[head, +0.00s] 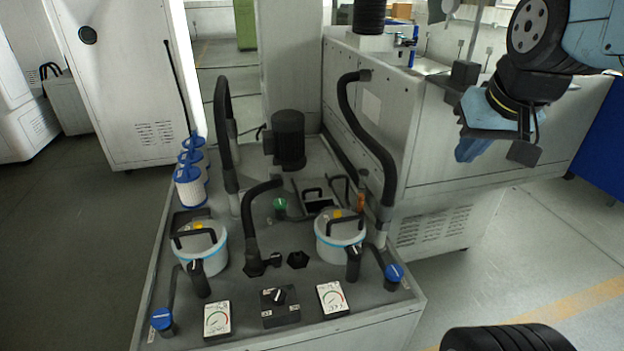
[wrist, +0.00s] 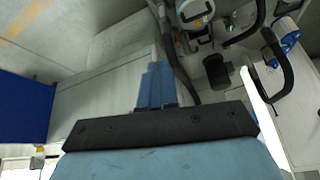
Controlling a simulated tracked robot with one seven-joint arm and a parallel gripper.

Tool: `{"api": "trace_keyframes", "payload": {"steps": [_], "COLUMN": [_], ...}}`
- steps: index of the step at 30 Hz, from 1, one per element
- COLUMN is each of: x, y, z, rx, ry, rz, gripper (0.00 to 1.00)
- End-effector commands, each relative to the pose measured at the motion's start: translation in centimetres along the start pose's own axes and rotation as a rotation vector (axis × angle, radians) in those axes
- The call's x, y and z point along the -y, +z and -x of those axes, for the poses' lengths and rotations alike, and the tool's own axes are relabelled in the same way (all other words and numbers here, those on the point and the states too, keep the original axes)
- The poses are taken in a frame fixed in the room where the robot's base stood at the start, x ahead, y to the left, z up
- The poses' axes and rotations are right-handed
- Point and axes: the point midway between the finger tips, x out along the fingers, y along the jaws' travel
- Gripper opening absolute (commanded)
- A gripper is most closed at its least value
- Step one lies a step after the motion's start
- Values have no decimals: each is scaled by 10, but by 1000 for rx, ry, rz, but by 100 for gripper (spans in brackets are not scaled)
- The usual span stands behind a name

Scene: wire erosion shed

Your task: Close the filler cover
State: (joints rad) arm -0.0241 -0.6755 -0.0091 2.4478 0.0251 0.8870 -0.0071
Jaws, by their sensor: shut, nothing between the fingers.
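The filler cover is not clear to tell in the head view. A small square dark-framed opening (head: 319,204) lies in the middle of the machine's grey deck, behind the right white pot. Black loop handles stand beside and behind it, and I cannot tell whether one belongs to the cover. My gripper (head: 471,150) is at the upper right, in front of the grey cabinet, well to the right of the opening and apart from it. In the wrist view its blue fingers (wrist: 155,72) are together and empty.
Two white pots (head: 201,254) (head: 338,243), a black motor (head: 288,140) and curved black hoses (head: 366,135) crowd the deck. Gauges and a switch box (head: 280,306) line its front. The grey cabinet (head: 450,150) stands close behind my gripper. Floor at right is clear.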

Motion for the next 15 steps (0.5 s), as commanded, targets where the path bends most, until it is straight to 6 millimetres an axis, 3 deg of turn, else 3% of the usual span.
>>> {"api": "trace_keyframes", "payload": {"steps": [8,15], "x": [15,32], "y": [-86,-157], "z": [-28,-68], "rx": [34,58], "ry": [-73,-117], "rz": [7,11], "gripper": [0,0]}}
